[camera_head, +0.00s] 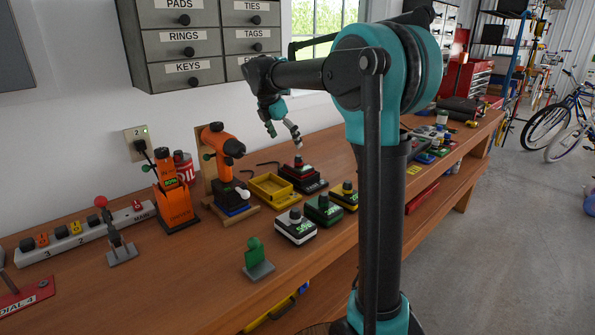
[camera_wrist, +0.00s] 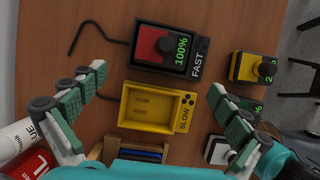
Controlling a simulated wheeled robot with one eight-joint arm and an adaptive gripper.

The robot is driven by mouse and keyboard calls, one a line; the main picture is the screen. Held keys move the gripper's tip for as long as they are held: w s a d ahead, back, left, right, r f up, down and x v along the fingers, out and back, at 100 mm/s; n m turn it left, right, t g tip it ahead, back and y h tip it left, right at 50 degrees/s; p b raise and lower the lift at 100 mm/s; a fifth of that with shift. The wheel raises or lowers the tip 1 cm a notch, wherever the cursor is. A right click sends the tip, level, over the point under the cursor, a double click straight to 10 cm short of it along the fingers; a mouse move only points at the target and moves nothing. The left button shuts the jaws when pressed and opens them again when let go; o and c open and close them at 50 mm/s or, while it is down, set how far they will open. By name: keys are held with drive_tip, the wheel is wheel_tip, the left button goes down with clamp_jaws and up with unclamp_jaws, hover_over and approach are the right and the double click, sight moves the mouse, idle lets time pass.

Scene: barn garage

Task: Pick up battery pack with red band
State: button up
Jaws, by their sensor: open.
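The battery pack with the red band (camera_head: 297,168) sits in the black charger marked FAST (camera_head: 310,186) on the workbench. In the wrist view the red pack (camera_wrist: 150,42) has a dark knob on top and a green 100% reading, inside the FAST charger (camera_wrist: 146,68) at the upper middle. My gripper (camera_head: 282,130) is open and empty above the bench, over the charger area. In the wrist view its two green-padded fingers (camera_wrist: 157,80) are wide apart, with the red pack ahead of the fingertips and not touched.
An empty yellow charger marked SLOW (camera_wrist: 150,110) stands beside the FAST one. White (camera_head: 295,231), green (camera_head: 323,211) and yellow (camera_head: 346,197) packs stand nearer the bench's front edge. Orange tools (camera_head: 174,196) stand left. Grey drawers (camera_head: 195,45) hang above the bench.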

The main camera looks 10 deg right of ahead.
sight(296, 159)
drive_tip(key=x, duration=0.5)
drive_tip(key=shift+w+d+f, duration=0.15)
drive_tip(key=shift+d+f, duration=0.05)
drive_tip(key=shift+f, duration=0.15)
drive_tip(key=shift+d+x, duration=0.15)
drive_tip(key=shift+x, duration=1.3)
drive_tip(key=shift+d+x, duration=0.15)
drive_tip(key=shift+x, duration=1.3)
drive_tip(key=shift+r, duration=0.1)
drive_tip(key=c, duration=1.3)
drive_tip(key=shift+c, duration=0.2)
